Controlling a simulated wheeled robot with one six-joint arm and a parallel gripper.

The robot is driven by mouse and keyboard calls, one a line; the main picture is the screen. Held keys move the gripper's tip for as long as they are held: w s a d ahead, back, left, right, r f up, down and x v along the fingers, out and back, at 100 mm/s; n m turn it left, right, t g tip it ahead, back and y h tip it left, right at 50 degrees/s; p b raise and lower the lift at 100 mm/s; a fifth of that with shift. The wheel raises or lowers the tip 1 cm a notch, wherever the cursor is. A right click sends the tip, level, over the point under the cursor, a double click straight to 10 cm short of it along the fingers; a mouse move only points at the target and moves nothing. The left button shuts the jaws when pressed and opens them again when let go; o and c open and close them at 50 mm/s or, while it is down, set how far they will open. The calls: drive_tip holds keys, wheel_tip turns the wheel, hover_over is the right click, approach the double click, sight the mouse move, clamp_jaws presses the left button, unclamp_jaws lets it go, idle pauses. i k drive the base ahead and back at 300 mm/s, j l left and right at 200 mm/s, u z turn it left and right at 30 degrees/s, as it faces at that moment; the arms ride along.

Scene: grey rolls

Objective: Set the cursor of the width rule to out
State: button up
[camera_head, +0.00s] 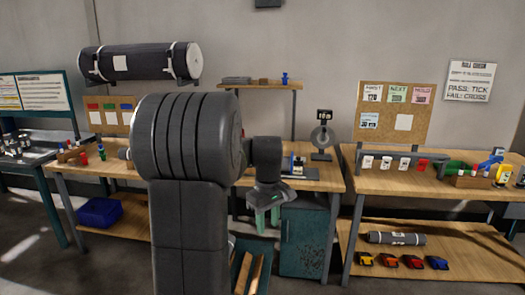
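My gripper (267,218) hangs in front of the middle bench's front edge, pointing down. Its two pale green fingers are apart with nothing seen between them. My dark arm covers much of the left and middle benches. I cannot clearly make out the width rule or its cursor; they may be hidden or too small to tell. A small blue and white item (297,167) stands on the middle bench (325,181), right of and behind my gripper. I cannot tell what it is.
The right bench (400,182) carries several white tags (386,162), a green item (456,167) and a wooden box (468,181). A teal cabinet (304,240) stands below. A dark roll (138,62) hangs on the wall.

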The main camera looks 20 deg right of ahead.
sight(296, 166)
drive_tip(key=i+l+u, duration=0.2)
drive_tip(key=i+l, duration=0.15)
drive_tip(key=l, duration=0.3)
drive_tip(key=i+l+u, duration=0.1)
drive_tip(key=l, duration=0.25)
drive_tip(key=i+l+u, duration=0.1)
drive_tip(key=l, duration=0.25)
drive_tip(key=i+l+u, duration=0.15)
drive_tip(key=l, duration=0.25)
drive_tip(key=i+l+u, duration=0.1)
drive_tip(key=l, duration=0.3)
drive_tip(key=i+l, duration=0.1)
drive_tip(key=l, duration=0.25)
drive_tip(key=i+l, duration=0.15)
drive_tip(key=l, duration=0.2)
drive_tip(key=i+l, duration=0.1)
drive_tip(key=l, duration=0.25)
drive_tip(key=i+l, duration=0.15)
drive_tip(key=l, duration=0.15)
drive_tip(key=i+l, duration=0.1)
drive_tip(key=l, duration=0.25)
